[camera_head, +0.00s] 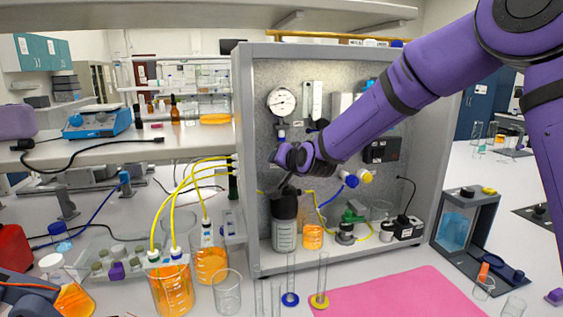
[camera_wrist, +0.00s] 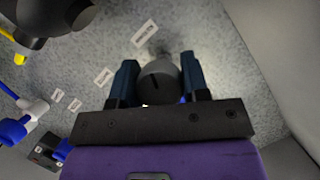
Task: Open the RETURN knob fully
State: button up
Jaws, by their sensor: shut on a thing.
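A round dark grey knob (camera_wrist: 158,82) with a dark index line sits on the speckled panel (camera_wrist: 225,45) in the wrist view. My gripper (camera_wrist: 158,74) has its two dark blue fingers on either side of this knob and is shut on it. Small white labels are on the panel, one just above the knob (camera_wrist: 145,33); I cannot read their text, so I cannot confirm which says RETURN. In the head view my gripper (camera_head: 284,172) reaches to the left part of the rig panel (camera_head: 345,135), and the knob is hidden behind it.
A dark-topped bottle (camera_head: 284,225) stands just below my gripper. A pressure gauge (camera_head: 281,102) is above it. Yellow tubes (camera_head: 174,215) run into orange-filled beakers (camera_head: 171,288) at left. A pink mat (camera_head: 405,295) lies in front.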

jog(key=shift+f+n+h, duration=0.1)
jog(key=shift+n+h, duration=0.9)
jog(key=shift+n, duration=0.5)
jog(key=o, duration=0.9)
jog(key=shift+o, duration=0.2)
jog(key=v, duration=1.1)
jog(key=shift+a+f, duration=0.15)
